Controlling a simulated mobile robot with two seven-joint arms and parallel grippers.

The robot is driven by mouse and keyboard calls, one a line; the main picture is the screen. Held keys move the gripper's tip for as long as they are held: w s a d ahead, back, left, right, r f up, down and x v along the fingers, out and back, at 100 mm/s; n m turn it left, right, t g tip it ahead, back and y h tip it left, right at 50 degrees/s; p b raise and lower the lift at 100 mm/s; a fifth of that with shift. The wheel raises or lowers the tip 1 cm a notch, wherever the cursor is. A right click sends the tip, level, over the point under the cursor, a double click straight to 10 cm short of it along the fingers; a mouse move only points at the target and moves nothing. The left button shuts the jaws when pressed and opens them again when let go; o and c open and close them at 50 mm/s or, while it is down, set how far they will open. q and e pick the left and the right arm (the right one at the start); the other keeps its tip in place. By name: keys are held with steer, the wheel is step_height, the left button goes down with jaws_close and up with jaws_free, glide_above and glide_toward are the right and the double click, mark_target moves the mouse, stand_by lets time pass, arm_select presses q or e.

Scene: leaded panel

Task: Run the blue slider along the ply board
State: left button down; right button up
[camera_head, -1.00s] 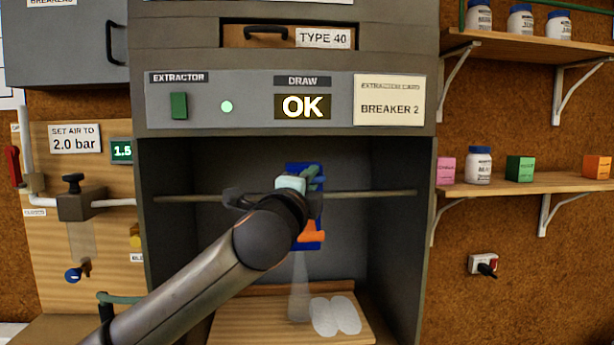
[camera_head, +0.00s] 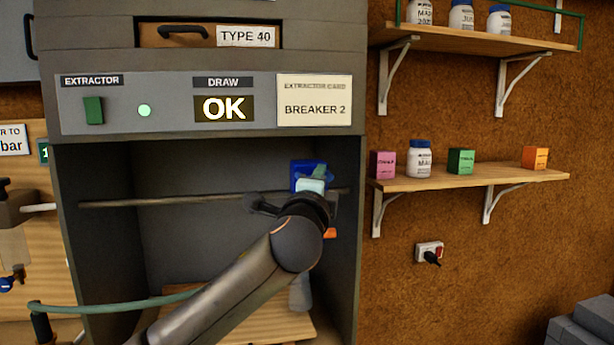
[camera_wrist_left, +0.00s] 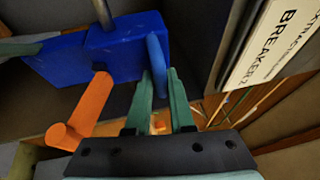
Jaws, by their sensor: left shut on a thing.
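The blue slider (camera_head: 307,170) hangs on a grey rod (camera_head: 160,202) across the hood, near the rod's right end. It also shows in the left wrist view (camera_wrist_left: 110,52), with an orange nozzle (camera_wrist_left: 92,102) on it. My left gripper (camera_wrist_left: 160,78) is shut on the slider's blue upright handle (camera_wrist_left: 157,62), between its teal fingers. My left arm hides much of the slider in the head view. The ply board (camera_head: 272,328) lies on the hood floor, partly behind my arm. A pale grey spray cone (camera_head: 301,293) shows over its right end. My right gripper is out of view.
The hood's right wall (camera_head: 343,260) stands close beside the slider. Above is a panel with a green switch (camera_head: 94,110), a lit lamp and an OK display (camera_head: 224,108). A teal hose (camera_head: 110,306) runs across the lower left. Shelves with jars and boxes stand right.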

arm_select(q)
steer(key=shift+d+r, duration=0.15)
steer(key=shift+r, duration=0.3)
steer(key=c, duration=1.2)
jaws_free()
steer(key=o, duration=0.4)
steer(key=shift+d+f, duration=0.2)
steer(key=shift+f, duration=0.05)
steer(key=shift+c, duration=0.2)
steer(key=shift+f, duration=0.1)
steer(key=shift+s+a+f+b, duration=0.1)
steer(key=shift+s+f+b, duration=0.15)
steer(key=shift+s, duration=0.35)
steer(key=s+a+f+b, duration=0.1)
steer(key=s+b, duration=0.1)
steer(key=s, duration=0.9)
steer(key=shift+a+f+b, duration=0.15)
steer(key=shift+b, duration=0.15)
